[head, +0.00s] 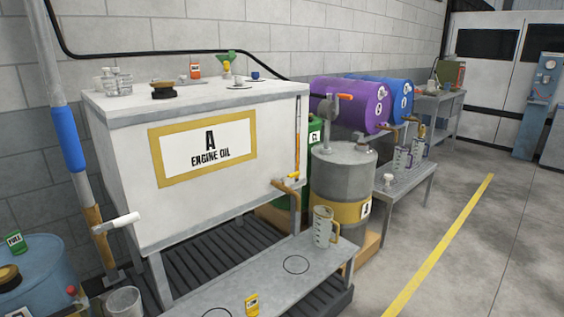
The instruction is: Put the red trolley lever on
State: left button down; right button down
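No red lever on a trolley can be made out for certain. A small red knob (71,290) shows at the right side of a blue drum (45,268) in the lower left corner, cut by the frame edge. I cannot tell whether it is the trolley lever, and no trolley is clearly visible. Neither of my grippers is in view.
A white engine oil tank (209,200) stands at left centre. A low grey bench (240,287) before it bears a measuring jug (324,227). A grey drum (343,175), a purple drum (345,100) and another blue drum (395,90) stand beyond. Floor (480,260) at right is clear.

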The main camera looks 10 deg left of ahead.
aim_at(72, 291)
jog(key=u, duration=1.75)
jog(key=k, duration=0.1)
